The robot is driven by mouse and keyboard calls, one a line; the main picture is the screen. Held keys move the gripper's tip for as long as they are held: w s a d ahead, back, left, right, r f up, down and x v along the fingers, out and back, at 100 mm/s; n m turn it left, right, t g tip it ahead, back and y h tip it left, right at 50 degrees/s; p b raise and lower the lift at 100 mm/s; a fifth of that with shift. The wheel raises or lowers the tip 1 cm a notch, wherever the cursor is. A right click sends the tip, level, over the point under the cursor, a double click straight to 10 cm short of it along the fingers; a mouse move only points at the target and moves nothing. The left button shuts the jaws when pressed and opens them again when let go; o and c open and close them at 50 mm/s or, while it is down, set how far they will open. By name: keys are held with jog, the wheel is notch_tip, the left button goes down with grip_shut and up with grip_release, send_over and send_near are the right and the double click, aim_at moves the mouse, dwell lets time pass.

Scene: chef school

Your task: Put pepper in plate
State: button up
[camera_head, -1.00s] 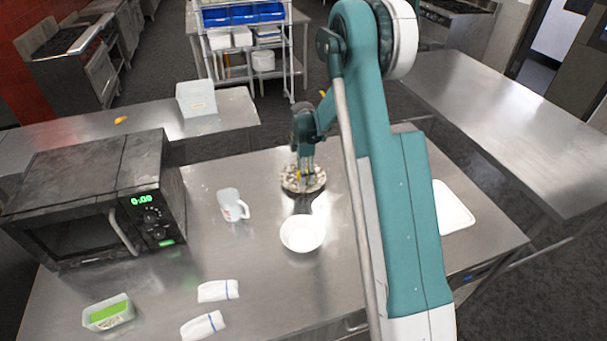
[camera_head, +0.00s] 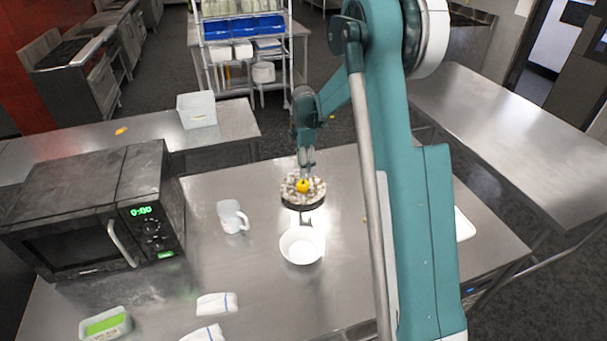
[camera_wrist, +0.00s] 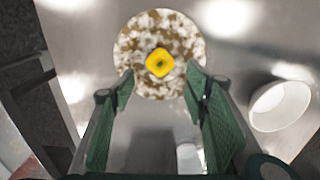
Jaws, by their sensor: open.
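The yellow pepper (camera_head: 303,186) rests on the round speckled white-and-brown plate (camera_head: 289,194) near the far edge of the steel table. In the wrist view the pepper (camera_wrist: 159,62) lies near the middle of the plate (camera_wrist: 140,35). My gripper (camera_head: 308,168) is above and just behind the pepper in the head view. In the wrist view my gripper (camera_wrist: 160,85) has its green fingers spread wide with nothing between them. The pepper lies beyond the fingertips and looks apart from them.
A white bowl (camera_head: 301,246) stands in front of the plate, with a white mug (camera_head: 232,216) to its left. A black microwave (camera_head: 90,210) fills the table's left side. Folded cloths (camera_head: 217,303) and a green-filled container (camera_head: 105,324) lie at the front left.

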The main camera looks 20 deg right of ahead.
jog(key=shift+r, duration=0.9)
jog(key=s+a+r+m+t, duration=0.2)
jog(key=s+a+r+m, duration=0.15)
jog(key=s+r, duration=0.75)
jog(key=s+a+r+m+t, duration=0.15)
jog(key=s+r+m, duration=0.35)
jog(key=s+r, duration=0.55)
jog(key=s+a+m+t, duration=0.2)
jog(key=s+m, duration=0.2)
jog(key=s, duration=0.9)
jog(key=s+a+m+t, duration=0.1)
jog(key=s+m, duration=0.4)
jog(key=s, duration=0.7)
jog(key=shift+s+a+f+t, duration=0.3)
jog(key=shift+s+a+t, duration=0.05)
